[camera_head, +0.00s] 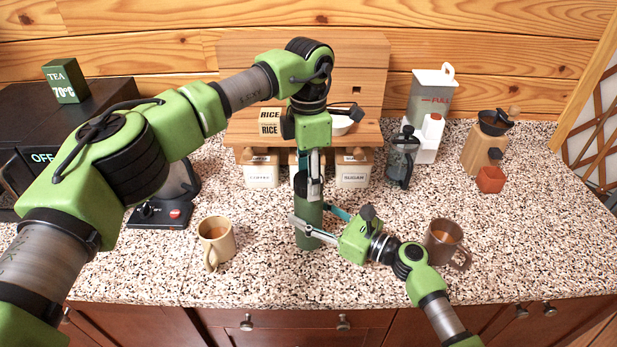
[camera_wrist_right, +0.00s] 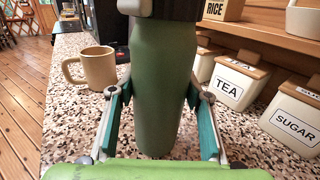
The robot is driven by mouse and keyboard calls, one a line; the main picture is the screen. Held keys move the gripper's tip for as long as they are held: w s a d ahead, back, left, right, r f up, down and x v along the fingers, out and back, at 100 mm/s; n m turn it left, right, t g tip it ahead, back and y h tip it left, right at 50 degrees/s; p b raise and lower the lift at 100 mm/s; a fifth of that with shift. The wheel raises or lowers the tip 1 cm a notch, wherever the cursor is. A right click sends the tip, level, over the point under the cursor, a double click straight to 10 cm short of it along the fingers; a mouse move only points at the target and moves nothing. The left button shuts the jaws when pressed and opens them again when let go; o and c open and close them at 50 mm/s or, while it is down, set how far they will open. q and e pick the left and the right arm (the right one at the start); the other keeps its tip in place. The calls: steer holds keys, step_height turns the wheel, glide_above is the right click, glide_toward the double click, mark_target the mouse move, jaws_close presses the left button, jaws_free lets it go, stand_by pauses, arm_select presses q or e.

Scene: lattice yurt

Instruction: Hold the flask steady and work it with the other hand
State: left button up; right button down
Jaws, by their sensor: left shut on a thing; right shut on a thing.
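A green flask (camera_head: 308,234) stands upright on the speckled counter in the middle of the head view. It fills the middle of the right wrist view (camera_wrist_right: 158,95). My left gripper (camera_head: 312,188) comes down from above and is shut on the top of the flask. My right gripper (camera_head: 318,226) reaches in from the right and is shut around the flask's body, with one finger on each side in the wrist view (camera_wrist_right: 160,112). The flask's top is mostly hidden by my left gripper.
A tan mug (camera_head: 216,243) stands left of the flask and a brown mug (camera_head: 445,243) right, close to my right arm. Labelled canisters (camera_head: 353,168) stand behind under a shelf. A French press (camera_head: 402,158), white jug (camera_head: 428,138) and grinder (camera_head: 482,150) are at the back right.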

arm_select(q)
steer(key=o, duration=1.3)
step_height(320, 180, up, 12)
steer(key=shift+w, duration=0.1)
arm_select(e)
steer(key=c, duration=1)
jaws_free()
steer(key=shift+c, duration=0.2)
steer(key=shift+s+d, duration=0.1)
